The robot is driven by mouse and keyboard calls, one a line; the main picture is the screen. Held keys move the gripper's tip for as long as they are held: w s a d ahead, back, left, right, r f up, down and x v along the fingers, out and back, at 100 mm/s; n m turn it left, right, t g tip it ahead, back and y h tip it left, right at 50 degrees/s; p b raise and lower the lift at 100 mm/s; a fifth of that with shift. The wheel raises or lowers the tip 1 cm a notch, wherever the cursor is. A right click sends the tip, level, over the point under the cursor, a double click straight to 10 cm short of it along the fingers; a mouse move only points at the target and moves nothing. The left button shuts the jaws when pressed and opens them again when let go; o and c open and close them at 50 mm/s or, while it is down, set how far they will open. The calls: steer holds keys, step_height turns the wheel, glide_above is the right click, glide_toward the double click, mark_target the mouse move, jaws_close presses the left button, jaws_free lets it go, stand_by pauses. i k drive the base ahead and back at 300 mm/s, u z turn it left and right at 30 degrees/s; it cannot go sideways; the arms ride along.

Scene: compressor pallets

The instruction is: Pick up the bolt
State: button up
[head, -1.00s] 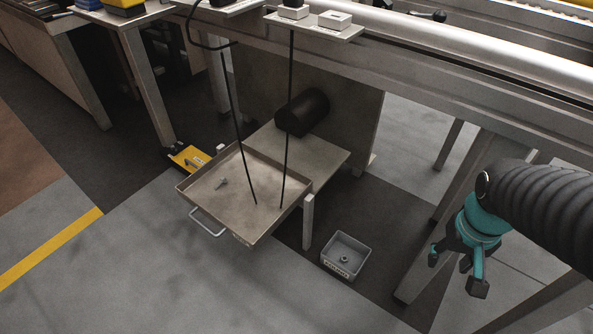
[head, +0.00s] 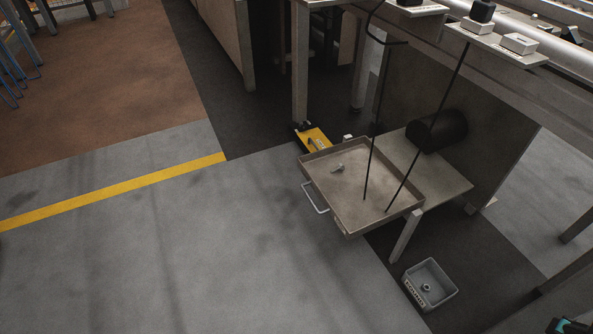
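The bolt (head: 338,168) is a small grey piece lying in the shallow beige tray (head: 342,205), towards the tray's far left part. The tray has a handle on its front left side and sits at the edge of a low table. Only a small teal and dark part of my gripper (head: 571,326) shows at the bottom right corner, far from the bolt. Its fingers cannot be made out, so I cannot tell whether it is open or shut.
Two thin black rods or cables (head: 428,128) slant down over the tray. A black cylinder (head: 437,131) lies behind it. A grey bin (head: 444,297) with a small ring-like part stands on the floor. The floor left of the tray is clear, with a yellow line (head: 120,188).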

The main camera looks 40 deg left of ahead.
mark_target(341, 167)
steer(key=u, duration=1.5)
